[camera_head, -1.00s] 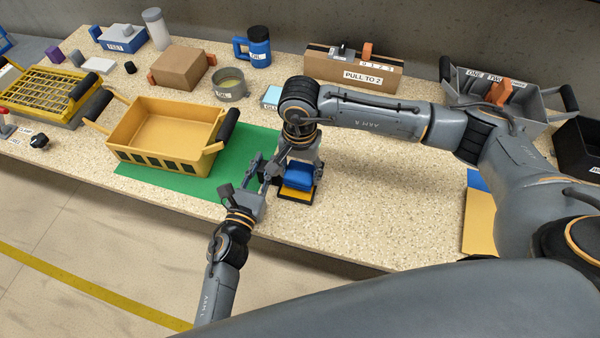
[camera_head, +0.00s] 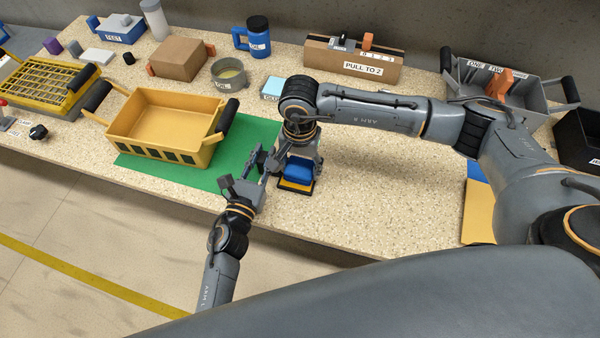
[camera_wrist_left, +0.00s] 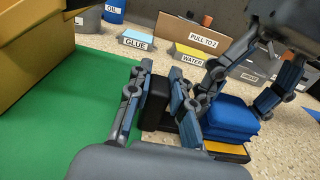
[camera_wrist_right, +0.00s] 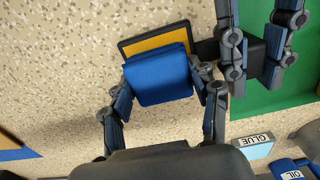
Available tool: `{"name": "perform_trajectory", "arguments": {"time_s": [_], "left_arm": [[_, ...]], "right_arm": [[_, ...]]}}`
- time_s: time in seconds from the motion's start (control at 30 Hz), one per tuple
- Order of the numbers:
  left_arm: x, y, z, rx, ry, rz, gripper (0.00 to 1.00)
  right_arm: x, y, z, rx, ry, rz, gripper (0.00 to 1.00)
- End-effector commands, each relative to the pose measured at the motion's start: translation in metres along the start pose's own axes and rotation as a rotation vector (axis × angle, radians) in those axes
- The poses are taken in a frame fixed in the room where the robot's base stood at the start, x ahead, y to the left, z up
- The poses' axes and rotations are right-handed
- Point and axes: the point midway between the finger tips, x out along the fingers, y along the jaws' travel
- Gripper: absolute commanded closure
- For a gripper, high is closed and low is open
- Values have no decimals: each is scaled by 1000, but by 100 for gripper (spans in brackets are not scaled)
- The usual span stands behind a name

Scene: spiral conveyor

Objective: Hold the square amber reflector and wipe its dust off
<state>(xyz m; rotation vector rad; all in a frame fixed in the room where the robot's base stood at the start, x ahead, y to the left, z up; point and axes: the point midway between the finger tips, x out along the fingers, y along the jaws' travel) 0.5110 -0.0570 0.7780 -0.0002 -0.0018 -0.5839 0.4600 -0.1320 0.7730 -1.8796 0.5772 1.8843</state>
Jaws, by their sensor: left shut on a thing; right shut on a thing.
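The square amber reflector (camera_head: 296,187), in a dark frame, lies over the worktop near its front edge. Its amber face shows beside a blue pad (camera_head: 298,171) in the right wrist view (camera_wrist_right: 157,42). My left gripper (camera_head: 271,164) is shut on the reflector's black grip block (camera_wrist_right: 256,55), at the frame's side. My right gripper (camera_wrist_right: 165,98) is shut on the blue pad, one finger on each side. The pad lies over part of the amber face and hides it. I cannot make out dust on the strip that shows.
A yellow bin (camera_head: 160,140) stands on a green mat (camera_head: 222,178) to the left. Behind are a pot (camera_head: 228,75), a light blue GLUE box (camera_head: 271,89) and a PULL TO 2 box (camera_head: 350,67).

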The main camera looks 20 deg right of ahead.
Motion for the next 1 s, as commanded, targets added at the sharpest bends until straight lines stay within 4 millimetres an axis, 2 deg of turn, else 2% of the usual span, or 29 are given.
{"name": "perform_trajectory", "arguments": {"time_s": [0.03,0.67,1.0], "left_arm": [[-2,0,-7,-1,13,1,100],[-3,-1,-8,-1,15,0,100],[-3,-1,-8,-1,16,1,100]], "right_arm": [[2,0,0,0,0,0,72],[4,0,0,0,-1,0,72],[1,29,-1,1,1,3,72]]}}
